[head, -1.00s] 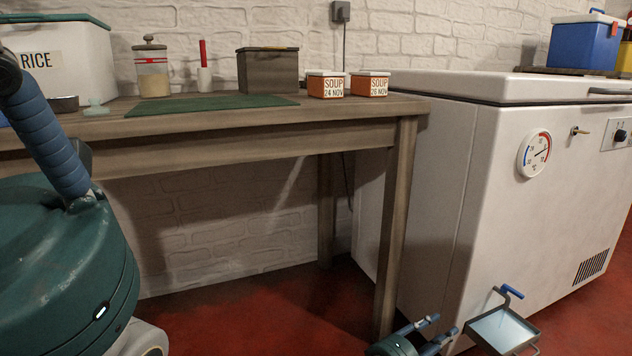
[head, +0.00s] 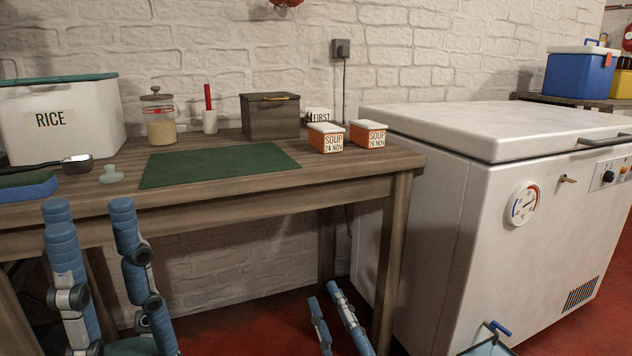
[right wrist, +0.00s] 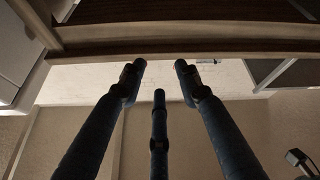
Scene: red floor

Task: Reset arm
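My left gripper (head: 90,208) is at the lower left of the head view, in front of the table's front edge. Its blue segmented fingers point up, spread apart, with nothing between them. My right gripper (head: 332,310) is low at the bottom centre of the head view, by the table's right leg and over the red floor. The right wrist view also shows the right gripper (right wrist: 159,75) with its three fingers apart and nothing between them; the underside of a wooden surface shows beyond the tips. Both palms are mostly out of the head view.
A white chest freezer (head: 430,230) stands at the right. A blue-handled tray (head: 488,347) is at the bottom.

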